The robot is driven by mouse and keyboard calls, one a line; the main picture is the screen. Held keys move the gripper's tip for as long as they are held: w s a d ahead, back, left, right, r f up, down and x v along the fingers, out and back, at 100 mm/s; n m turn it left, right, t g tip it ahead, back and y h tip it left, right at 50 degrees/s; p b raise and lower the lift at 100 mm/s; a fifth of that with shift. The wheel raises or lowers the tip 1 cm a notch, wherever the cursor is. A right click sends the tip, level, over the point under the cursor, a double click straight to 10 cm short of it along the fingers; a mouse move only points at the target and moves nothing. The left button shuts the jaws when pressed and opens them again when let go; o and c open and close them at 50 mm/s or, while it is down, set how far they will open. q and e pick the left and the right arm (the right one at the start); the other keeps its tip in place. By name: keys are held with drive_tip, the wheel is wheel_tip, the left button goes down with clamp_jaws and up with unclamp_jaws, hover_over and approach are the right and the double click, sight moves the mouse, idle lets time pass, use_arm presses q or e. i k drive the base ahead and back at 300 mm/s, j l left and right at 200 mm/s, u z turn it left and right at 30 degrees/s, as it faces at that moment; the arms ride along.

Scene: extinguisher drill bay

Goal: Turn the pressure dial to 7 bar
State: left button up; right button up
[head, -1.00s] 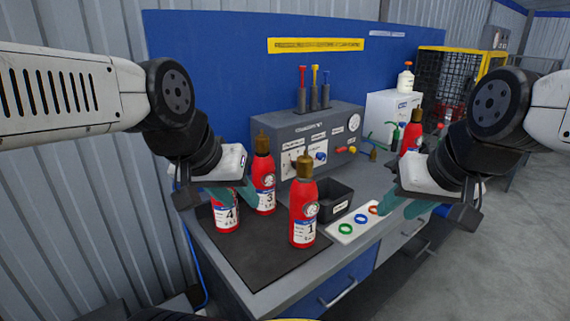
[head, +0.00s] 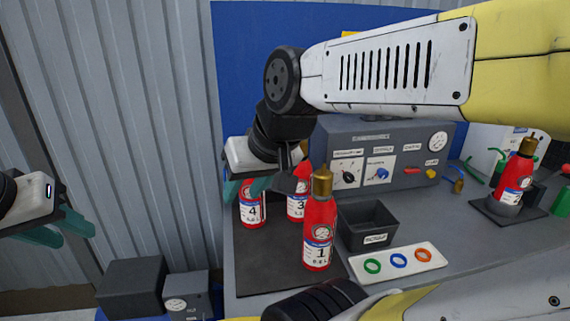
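The grey console (head: 400,137) at the back of the bench carries a black pointer dial (head: 349,177) on a white plate at its left end. Its scale is too small to read. A blue knob (head: 382,172) sits to its right, and a round white gauge (head: 438,141) is at the upper right. My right gripper (head: 244,188) reaches across from the right. My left gripper (head: 60,231) is at the far left edge, open, empty and away from the bench.
Extinguishers 3 (head: 297,207) and 1 (head: 318,238) stand on the dark mat (head: 262,270) in front of the console. A black bin (head: 366,226) and a white tray (head: 428,262) with coloured rings lie to the right. Another extinguisher (head: 512,180) stands further right.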

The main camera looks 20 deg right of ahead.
sight(348, 177)
drive_tip(key=k+l+u, duration=0.15)
drive_tip(key=l+u, duration=0.15)
drive_tip(key=l, duration=0.25)
drive_tip(key=k+l+u, duration=0.3)
drive_tip(key=l, duration=0.25)
drive_tip(key=k+l+u, duration=0.2)
drive_tip(key=l+u, duration=0.15)
drive_tip(key=l, duration=0.15)
drive_tip(key=k+l+u, duration=0.3)
drive_tip(key=k+l, duration=1.15)
drive_tip(key=l, duration=0.15)
